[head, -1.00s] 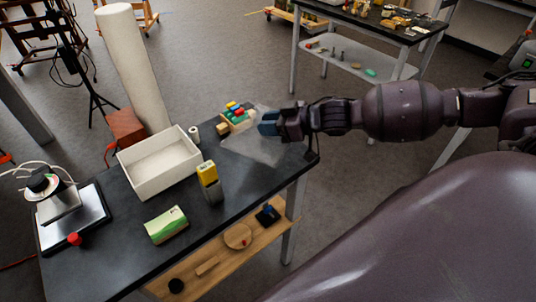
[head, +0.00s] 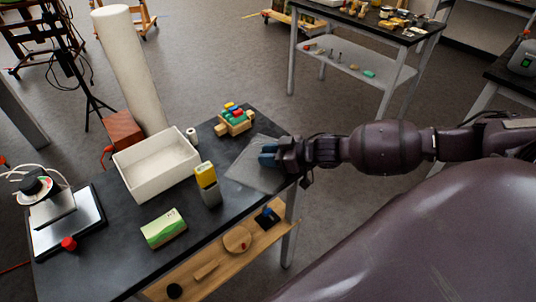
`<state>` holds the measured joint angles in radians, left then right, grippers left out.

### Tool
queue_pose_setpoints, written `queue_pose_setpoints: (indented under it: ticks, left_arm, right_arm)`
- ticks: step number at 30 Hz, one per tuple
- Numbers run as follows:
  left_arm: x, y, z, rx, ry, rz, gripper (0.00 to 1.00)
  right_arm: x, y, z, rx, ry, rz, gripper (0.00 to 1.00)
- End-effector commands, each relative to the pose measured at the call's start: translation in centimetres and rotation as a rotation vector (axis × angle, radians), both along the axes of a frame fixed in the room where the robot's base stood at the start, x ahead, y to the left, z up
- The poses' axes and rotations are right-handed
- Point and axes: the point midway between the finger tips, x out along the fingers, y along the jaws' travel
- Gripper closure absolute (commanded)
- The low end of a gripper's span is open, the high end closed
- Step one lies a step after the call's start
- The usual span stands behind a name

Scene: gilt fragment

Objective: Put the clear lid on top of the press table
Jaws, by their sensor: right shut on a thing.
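The clear lid (head: 250,176) is a thin, see-through sheet at the right end of the black-topped table (head: 108,235), which I take to be the press table. My right gripper (head: 268,158) comes in from the right and is shut on the lid's right part. The lid looks nearly flat, over or against the table top; I cannot tell whether it touches. Its edge under the fingers is partly hidden. My left gripper is not in view.
A white box (head: 150,170), a yellow-and-grey block (head: 207,185), a green packet (head: 163,228) and a wooden rack with coloured pieces (head: 234,121) stand on the table. A device with a red knob (head: 69,243) is at the left. Bare table surface lies in front of the lid.

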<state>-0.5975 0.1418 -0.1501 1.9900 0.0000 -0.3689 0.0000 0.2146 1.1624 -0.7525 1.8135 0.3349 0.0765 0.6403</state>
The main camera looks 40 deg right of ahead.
Motion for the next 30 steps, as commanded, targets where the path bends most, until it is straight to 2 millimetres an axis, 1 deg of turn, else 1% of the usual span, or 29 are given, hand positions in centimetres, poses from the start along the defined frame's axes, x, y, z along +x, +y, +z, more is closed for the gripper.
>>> queue_pose_setpoints:
  ticks: [3,7,8,12,13,20,23,26,30]
  left_arm:
    - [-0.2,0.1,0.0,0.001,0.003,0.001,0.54]
    - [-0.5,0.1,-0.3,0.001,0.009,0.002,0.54]
    - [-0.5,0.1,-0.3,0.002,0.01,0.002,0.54]
    - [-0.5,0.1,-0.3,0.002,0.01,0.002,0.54]
    - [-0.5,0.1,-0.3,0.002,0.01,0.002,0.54]
    - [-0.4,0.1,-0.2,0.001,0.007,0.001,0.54]
    - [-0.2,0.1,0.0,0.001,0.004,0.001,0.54]
    - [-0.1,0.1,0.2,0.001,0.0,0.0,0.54]
    - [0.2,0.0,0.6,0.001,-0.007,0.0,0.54]
  right_arm:
    - [0.0,0.0,0.1,0.0,-0.001,0.0,0.96]
    - [0.0,0.0,-0.2,0.001,-0.001,0.0,0.96]
    - [0.0,0.0,-0.2,0.0,0.0,0.0,0.7]
    - [0.0,0.0,-0.2,0.0,0.0,0.0,0.48]
    - [0.0,0.0,-0.2,0.0,0.0,0.0,0.46]
    - [0.0,0.0,-0.1,-0.001,-0.001,0.0,0.46]
    - [0.0,0.0,0.2,-0.001,-0.002,0.001,0.46]
    - [-0.6,-0.6,0.4,-0.002,0.001,-0.002,0.46]
    - [-2.2,-1.7,1.1,-0.002,0.001,-0.001,0.46]
